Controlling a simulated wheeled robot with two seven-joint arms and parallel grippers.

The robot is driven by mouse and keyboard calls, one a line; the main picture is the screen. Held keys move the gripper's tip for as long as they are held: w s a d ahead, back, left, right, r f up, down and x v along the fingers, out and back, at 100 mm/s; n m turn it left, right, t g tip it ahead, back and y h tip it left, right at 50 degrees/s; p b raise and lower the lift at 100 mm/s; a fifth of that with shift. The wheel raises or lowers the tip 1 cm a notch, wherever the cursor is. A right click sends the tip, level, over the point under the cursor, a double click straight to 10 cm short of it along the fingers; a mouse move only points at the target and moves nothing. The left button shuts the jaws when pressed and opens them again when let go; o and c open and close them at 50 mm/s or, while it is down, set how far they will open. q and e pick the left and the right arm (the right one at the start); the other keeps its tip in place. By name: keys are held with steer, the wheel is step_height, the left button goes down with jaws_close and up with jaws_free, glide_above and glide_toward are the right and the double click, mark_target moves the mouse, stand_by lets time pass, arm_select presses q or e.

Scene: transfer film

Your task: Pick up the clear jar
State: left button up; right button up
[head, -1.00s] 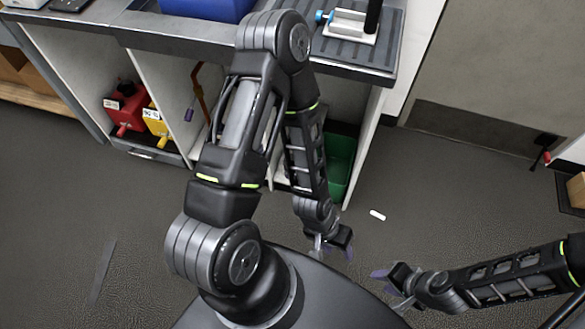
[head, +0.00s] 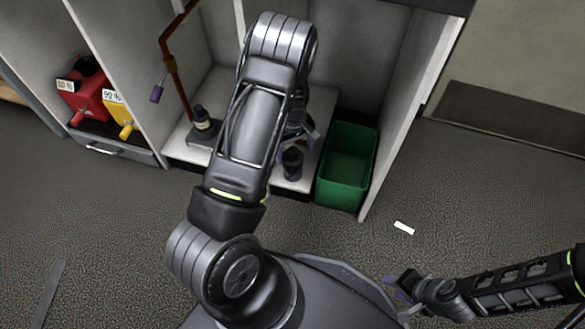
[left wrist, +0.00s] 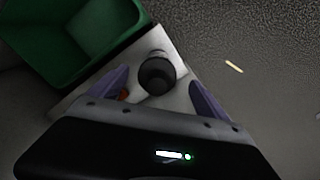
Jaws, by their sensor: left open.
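A small dark-looking jar (head: 292,163), which I take to be the clear jar, stands upright on the white cabinet floor near its front edge. In the left wrist view the jar (left wrist: 157,75) is seen from above, between my two purple fingers. My left gripper (head: 298,147) is open and reaches into the cabinet at the jar; I see a gap on both sides, so it is not gripped. My forearm hides part of the gripper in the head view. My right gripper (head: 398,293) has its fingers apart, low over the floor and away from the jar.
A green bin (head: 347,165) stands right of the jar. A white strip (head: 404,228) lies on the open floor.

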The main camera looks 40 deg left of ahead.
mark_target(293, 150)
arm_select(q)
steer(key=shift+w+a+f, duration=0.3)
steer(key=shift+w+a, duration=0.2)
steer(key=shift+w+a+r, duration=0.1)
steer(key=shift+a+r, duration=0.05)
steer(key=shift+r, duration=0.05)
arm_select(e)
steer(key=shift+w+a+f, duration=0.1)
steer(key=shift+w+f, duration=0.1)
steer(key=shift+f, duration=0.25)
arm_select(q)
steer(key=shift+f+b, duration=0.55)
steer(key=shift+f, duration=0.8)
arm_select(e)
steer(key=shift+w+f, duration=0.1)
steer(key=shift+f, duration=0.5)
arm_select(q)
step_height(293, 150, down, 5)
steer(key=b, duration=0.3)
steer(key=shift+f, duration=0.1)
arm_select(e)
steer(key=f, duration=0.3)
steer(key=shift+w, duration=0.25)
